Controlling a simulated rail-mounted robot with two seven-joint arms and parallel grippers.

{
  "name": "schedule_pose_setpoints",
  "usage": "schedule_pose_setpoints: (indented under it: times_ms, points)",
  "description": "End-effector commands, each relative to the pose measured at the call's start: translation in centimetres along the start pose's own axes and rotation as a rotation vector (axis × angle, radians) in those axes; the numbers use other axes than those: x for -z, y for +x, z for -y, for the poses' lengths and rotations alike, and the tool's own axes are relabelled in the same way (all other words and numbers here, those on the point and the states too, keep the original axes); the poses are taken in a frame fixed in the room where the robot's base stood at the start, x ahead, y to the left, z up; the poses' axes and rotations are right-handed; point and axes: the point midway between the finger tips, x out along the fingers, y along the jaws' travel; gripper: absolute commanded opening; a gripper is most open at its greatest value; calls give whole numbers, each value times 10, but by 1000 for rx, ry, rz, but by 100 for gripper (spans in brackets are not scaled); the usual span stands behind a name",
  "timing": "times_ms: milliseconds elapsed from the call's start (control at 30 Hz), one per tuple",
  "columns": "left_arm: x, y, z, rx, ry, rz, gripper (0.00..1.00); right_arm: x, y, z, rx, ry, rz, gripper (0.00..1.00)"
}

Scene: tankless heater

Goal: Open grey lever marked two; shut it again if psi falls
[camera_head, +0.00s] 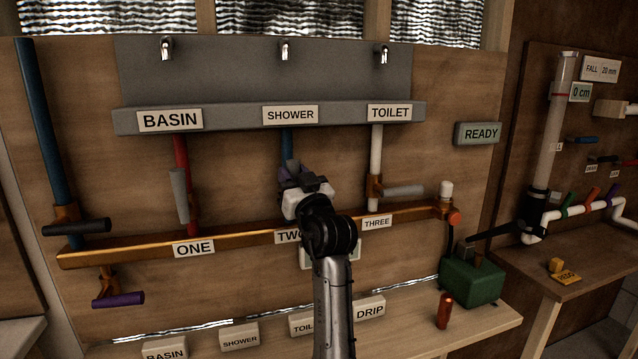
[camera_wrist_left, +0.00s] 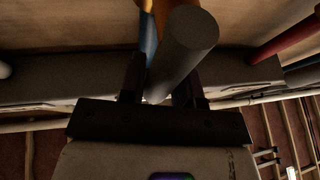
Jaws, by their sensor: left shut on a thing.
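My left gripper (camera_head: 303,187) is in front of the blue shower pipe (camera_head: 287,146), above the sign TWO (camera_head: 287,236), which my arm partly covers. In the left wrist view a thick grey lever (camera_wrist_left: 188,40) passes between the two fingers of the gripper (camera_wrist_left: 165,82), and they are shut on it. Its rounded end points toward the camera. In the head view the gripper hides most of this lever, so I cannot tell its angle. A panel (camera_head: 311,256) below TWO is mostly behind my arm; no psi reading is legible. My right gripper is out of view.
Grey lever one (camera_head: 180,195) hangs nearly along the red pipe. Grey lever three (camera_head: 403,191) sticks out sideways from the white pipe. A copper manifold (camera_head: 150,248) runs below them. A display (camera_head: 478,133) reads READY. A green box pump (camera_head: 472,282) stands on the bench at right.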

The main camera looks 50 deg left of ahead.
Motion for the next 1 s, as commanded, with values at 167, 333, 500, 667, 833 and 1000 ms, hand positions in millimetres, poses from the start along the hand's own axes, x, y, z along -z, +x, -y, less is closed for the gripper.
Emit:
schedule_pose_setpoints:
  times_ms: [167, 333, 500, 667, 833, 1000]
  points:
    - [-2, 5, 9, 19, -17, 4, 0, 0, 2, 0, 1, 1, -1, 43]
    - [-2, 6, 11, 23, -21, 5, 0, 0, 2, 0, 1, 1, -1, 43]
    - [-2, 6, 11, 22, -22, 6, 0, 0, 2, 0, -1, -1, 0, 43]
    - [-2, 6, 11, 22, -21, 5, 41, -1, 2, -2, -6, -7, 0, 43]
    - [-2, 6, 10, 21, -18, 5, 56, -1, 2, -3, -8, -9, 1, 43]
    - [-2, 5, 10, 21, -17, 4, 56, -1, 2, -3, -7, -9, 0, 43]
